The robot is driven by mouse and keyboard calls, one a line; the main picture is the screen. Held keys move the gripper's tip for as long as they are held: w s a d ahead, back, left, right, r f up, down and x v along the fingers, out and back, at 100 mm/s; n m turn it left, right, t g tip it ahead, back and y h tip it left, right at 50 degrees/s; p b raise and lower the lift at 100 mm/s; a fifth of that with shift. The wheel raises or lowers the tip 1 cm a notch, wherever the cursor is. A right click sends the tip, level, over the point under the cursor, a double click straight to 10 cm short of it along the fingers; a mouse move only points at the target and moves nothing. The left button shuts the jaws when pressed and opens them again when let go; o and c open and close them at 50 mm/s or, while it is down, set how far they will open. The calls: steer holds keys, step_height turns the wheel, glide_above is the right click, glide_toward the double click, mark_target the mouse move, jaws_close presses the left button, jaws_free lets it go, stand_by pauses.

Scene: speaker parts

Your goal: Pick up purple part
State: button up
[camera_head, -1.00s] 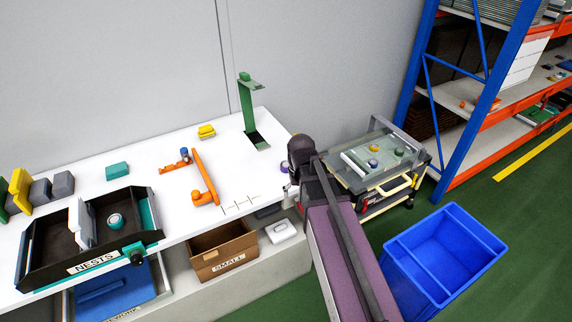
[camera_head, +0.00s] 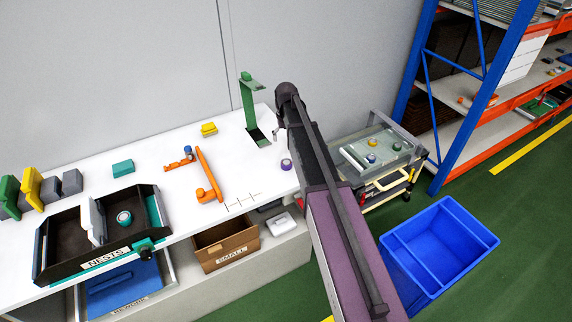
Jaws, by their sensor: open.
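The purple part (camera_head: 286,164) is a small round piece with a pale middle. It sits on the white table (camera_head: 225,160) near its right edge, just left of my arm, and nothing visible is touching it. My arm reaches up from the lower right, with its dark far joint above and beyond the part.
An orange fixture (camera_head: 207,175) and a green stand (camera_head: 249,110) stand near the part. A black nest tray (camera_head: 60,275) is at left. Beyond my arm are a cart (camera_head: 415,155) with small parts, a blue crate (camera_head: 440,245) and a rack (camera_head: 480,80).

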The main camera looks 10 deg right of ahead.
mark_target(287, 162)
steer(key=shift+f, duration=0.15)
step_height(287, 162, down, 8)
steer(key=b, duration=0.8)
steer(key=shift+f+b, duration=0.2)
steer(key=shift+b, duration=0.1)
stand_by(0.4)
steer(key=shift+w+d+f+b, duration=0.1)
steer(key=shift+f+b, duration=2.5)
steer(key=c, duration=1.3)
